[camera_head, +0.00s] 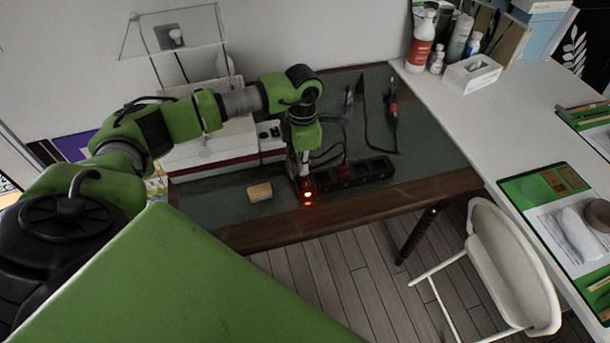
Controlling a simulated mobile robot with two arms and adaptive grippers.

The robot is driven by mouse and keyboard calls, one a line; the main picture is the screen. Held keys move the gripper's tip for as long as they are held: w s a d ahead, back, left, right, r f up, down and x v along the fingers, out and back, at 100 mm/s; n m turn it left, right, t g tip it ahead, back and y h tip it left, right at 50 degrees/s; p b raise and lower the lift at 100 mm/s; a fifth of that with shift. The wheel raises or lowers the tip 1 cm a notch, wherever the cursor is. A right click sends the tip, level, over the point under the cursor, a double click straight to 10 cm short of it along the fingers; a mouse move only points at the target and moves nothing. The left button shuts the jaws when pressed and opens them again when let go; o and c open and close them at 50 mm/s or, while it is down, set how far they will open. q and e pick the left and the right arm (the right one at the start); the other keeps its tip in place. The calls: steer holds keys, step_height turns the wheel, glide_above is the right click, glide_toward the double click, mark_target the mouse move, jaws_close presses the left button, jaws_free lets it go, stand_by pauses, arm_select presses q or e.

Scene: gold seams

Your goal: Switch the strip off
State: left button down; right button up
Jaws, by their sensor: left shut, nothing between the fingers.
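The black power strip (362,173) lies on the dark green top of the wooden-edged table. A red-orange light glows at its left end, at the lit switch (307,195). My left gripper (303,176) points down at that left end, with its fingers shut and empty. The fingertips are at or just above the switch end; I cannot tell whether they touch it. The gripper hides part of the strip's left end. My right gripper is not in view.
A small tan block (259,192) lies left of the strip. A white and red machine (207,148) stands behind it. Tools with cables (391,103) lie at the back right. A white chair (505,270) and a white table (465,120) stand to the right.

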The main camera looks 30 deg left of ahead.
arm_select(q)
steer(key=shift+f+b, duration=0.45)
steer(key=shift+f, duration=0.2)
steer(key=shift+r, duration=0.15)
steer(key=shift+r+p, duration=0.45)
steer(key=shift+r, duration=0.2)
stand_by(0.5)
